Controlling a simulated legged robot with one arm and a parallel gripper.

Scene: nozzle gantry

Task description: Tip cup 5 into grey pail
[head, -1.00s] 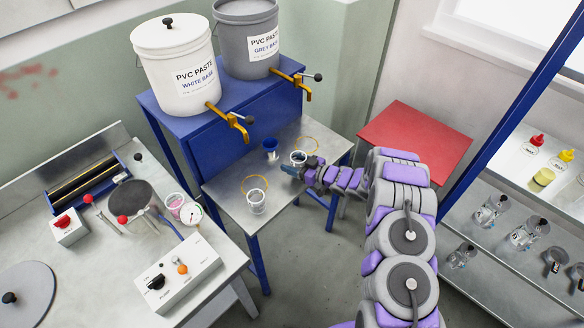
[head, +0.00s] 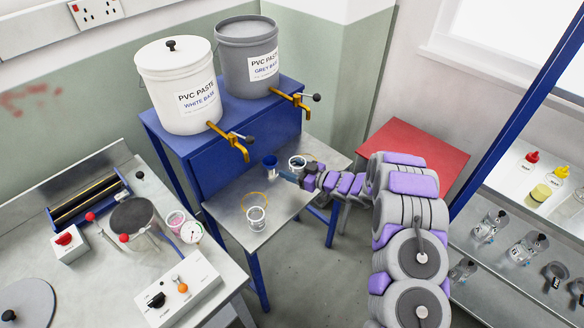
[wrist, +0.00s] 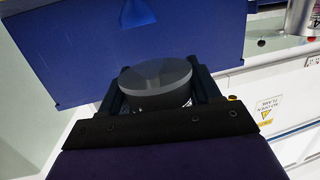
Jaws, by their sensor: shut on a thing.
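The grey pail (head: 246,62), marked PVC PASTE GREY BASE, stands on a blue stand behind the small metal table. My gripper (head: 284,174) is low over that table, in front of the pails. In the wrist view my gripper (wrist: 157,95) is shut on a round cup (wrist: 158,78) with a dark grey upper face. I cannot read a number on it.
The lidded white pail (head: 178,90) stands left of the grey pail, and brass taps jut forward from both. A white cup (head: 256,220) is at the front of the metal table (head: 235,226). A red-topped table (head: 425,150) is behind my arm.

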